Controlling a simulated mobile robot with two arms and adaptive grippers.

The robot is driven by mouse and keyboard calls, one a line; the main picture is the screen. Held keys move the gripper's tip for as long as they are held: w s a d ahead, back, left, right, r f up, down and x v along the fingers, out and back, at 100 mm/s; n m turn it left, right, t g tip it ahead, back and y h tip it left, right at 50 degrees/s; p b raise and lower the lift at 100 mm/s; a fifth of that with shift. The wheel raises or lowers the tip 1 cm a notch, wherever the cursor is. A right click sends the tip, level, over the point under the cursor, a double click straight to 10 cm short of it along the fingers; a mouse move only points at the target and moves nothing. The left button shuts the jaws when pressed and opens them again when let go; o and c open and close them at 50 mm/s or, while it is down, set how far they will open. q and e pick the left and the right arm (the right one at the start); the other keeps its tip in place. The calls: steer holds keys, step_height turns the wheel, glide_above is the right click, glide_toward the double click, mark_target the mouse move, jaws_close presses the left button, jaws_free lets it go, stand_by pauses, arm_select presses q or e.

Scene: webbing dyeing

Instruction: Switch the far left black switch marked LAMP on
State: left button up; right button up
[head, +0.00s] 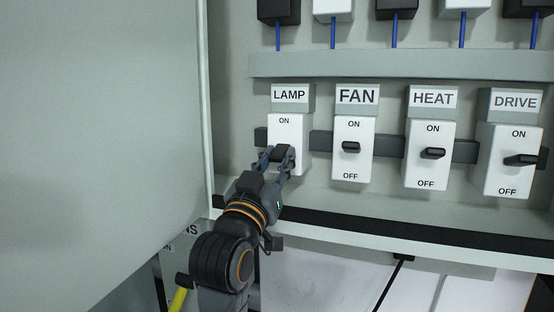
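The LAMP switch is the far left white box (285,130) on the panel, under a LAMP label, with ON printed at its top. Its black lever (284,153) sticks out around mid-height. My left gripper (277,157) is at this lever, reaching up from below. Its two fingers are apart, one at the lever's left and one near its right underside. Whether they touch the lever is not clear. The gripper hides the lower part of the switch front. My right gripper is not in view.
To the right are the FAN (352,165), HEAT (428,168) and DRIVE (507,176) switches, each with a black lever. A grey cabinet door (100,130) stands open at the left. A dark ledge (400,230) runs below the switches.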

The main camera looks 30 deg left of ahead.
mark_target(283, 144)
arm_select(q)
jaws_close()
steer(key=shift+r, duration=0.1)
steer(key=g, duration=0.1)
steer(key=r+g, duration=0.1)
steer(key=g, duration=0.2)
steer(key=shift+s+r+h, duration=0.25)
steer(key=shift+r+h, duration=0.05)
steer(key=shift+r, duration=0.1)
steer(key=g, duration=0.1)
steer(key=r+g, duration=0.1)
steer(key=shift+w+d+g+h, duration=0.1)
steer(key=shift+d+g+h, duration=0.1)
steer(key=shift+g+h, duration=0.2)
steer(key=shift+a+r+g, duration=0.1)
steer(key=shift+g, duration=0.4)
steer(key=o, duration=0.7)
jaws_free()
steer(key=shift+w+a, duration=0.1)
steer(key=shift+w, duration=0.05)
steer(key=shift+o, duration=0.2)
steer(key=shift+r, duration=0.1)
